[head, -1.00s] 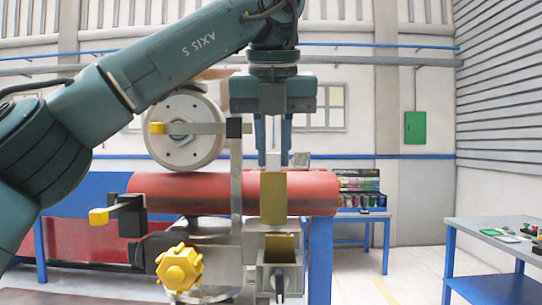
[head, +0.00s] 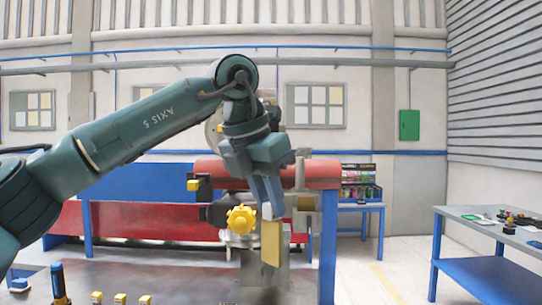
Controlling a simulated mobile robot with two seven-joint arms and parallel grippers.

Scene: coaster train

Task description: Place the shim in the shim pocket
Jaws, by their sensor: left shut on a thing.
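My left gripper (head: 267,208) reaches down from the upper left and is shut on the shim (head: 271,243), a flat brass-coloured plate. The shim hangs below the fingertips, slightly tilted, in front of the machine. A small grey housing with a brass-coloured face (head: 305,203) shows just right of the fingers; it looks like the shim pocket, but its opening cannot be made out. The shim appears lower and to the left of it, apart from it. My right gripper is not in view.
A yellow knob (head: 241,220) is close left of the shim. A red roller (head: 320,173) lies behind the gripper. Several small yellow-topped pieces (head: 120,299) and a dark-handled tool (head: 59,283) are at the lower left. A grey side table (head: 470,228) stands at right.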

